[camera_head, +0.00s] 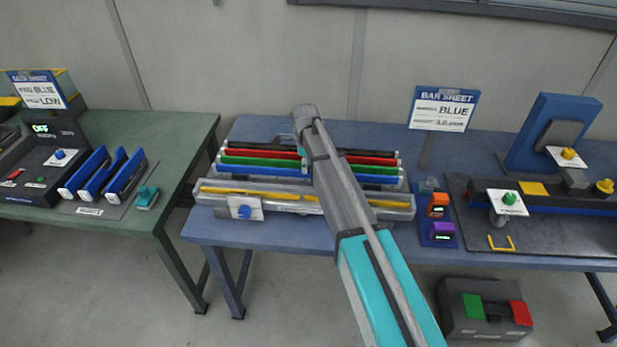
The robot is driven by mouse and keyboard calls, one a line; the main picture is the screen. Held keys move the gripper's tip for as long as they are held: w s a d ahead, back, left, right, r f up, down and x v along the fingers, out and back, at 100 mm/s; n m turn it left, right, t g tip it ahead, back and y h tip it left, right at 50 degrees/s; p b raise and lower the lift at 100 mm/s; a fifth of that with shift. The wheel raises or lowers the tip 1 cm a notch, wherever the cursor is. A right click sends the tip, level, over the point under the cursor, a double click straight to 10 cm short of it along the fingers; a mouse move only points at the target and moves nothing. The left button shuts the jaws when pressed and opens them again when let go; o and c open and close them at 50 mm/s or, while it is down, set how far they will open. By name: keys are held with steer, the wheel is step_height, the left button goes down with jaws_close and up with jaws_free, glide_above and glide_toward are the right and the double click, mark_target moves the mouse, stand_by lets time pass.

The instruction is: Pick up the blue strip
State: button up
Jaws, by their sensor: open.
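The blue strip (258,170) lies lengthwise in a grey rack (205,198) on the blue table. It is the nearest of several coloured strips, in front of the green strip (262,161). My arm crosses in front and hides part of its right half; its right end shows past the arm. My gripper (303,158) points down at the arm's far end, over the strips left of the arm. It is only partly visible and small; it is open, with nothing seen in it. I cannot tell its height above the strips.
Red (262,153) and black strips lie behind the green one. A yellow bar (265,193) runs along the rack's front, near a blue knob (243,212). A sign (443,108) reading BLUE stands right of the rack. Orange and purple devices (441,230) sit near the front edge.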

mark_target(305, 181)
steer(key=shift+f, duration=0.15)
steer(key=shift+s+f+b, duration=0.15)
steer(key=shift+f+b, duration=2.35)
steer(key=shift+b, duration=0.05)
jaws_close()
